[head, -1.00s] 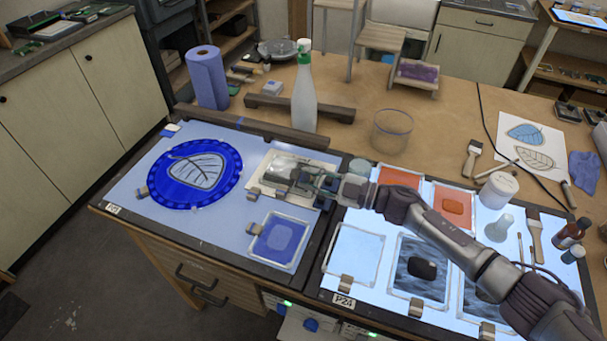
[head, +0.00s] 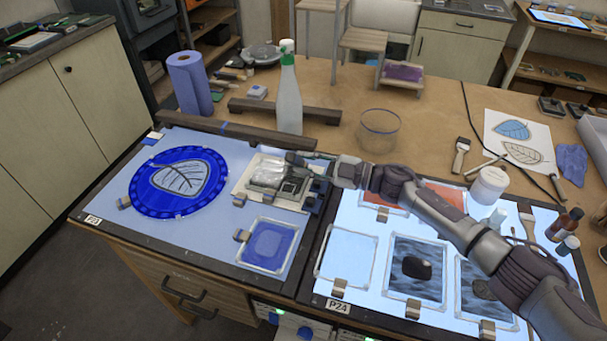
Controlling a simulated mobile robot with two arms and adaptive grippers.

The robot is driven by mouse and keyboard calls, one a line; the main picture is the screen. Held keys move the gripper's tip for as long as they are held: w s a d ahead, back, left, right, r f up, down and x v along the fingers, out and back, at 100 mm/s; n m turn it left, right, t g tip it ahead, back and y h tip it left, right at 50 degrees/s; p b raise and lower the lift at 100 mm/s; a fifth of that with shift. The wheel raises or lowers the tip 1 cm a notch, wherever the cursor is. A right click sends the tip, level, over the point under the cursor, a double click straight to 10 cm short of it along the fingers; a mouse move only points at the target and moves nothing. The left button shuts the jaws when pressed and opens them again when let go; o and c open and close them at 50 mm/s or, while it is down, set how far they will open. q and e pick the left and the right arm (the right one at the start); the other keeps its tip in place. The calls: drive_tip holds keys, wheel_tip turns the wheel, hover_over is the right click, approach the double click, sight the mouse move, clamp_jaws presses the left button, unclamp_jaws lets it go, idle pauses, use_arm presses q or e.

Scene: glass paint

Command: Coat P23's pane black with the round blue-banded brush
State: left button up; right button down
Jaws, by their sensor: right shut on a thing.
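P23's pane (head: 144,207) is a round blue glass disc with a pale veined leaf in its middle. It lies on the left board, whose label (head: 93,219) is small and seems to read P23. My right gripper (head: 300,170) is over the right edge of a pale slab (head: 242,190) with a silvery, glassy heap on it, right of the pane and apart from it. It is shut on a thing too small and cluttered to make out. I cannot pick out the round blue-banded brush for certain. My left gripper is not in view.
A wooden bar (head: 190,122) runs behind the pane. A green-capped bottle (head: 289,100) and a blue paper roll (head: 190,85) stand behind it. A small blue pane (head: 268,245) lies in front of the slab. The lit P24 board (head: 338,306) with several panes is under my right arm.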

drive_tip(key=shift+s+r, duration=0.1)
idle(0.4)
drive_tip(key=shift+f, duration=0.35)
drive_tip(key=shift+f+b, duration=0.25)
drive_tip(key=shift+b, duration=0.2)
drive_tip(key=shift+a, duration=0.15)
idle(0.4)
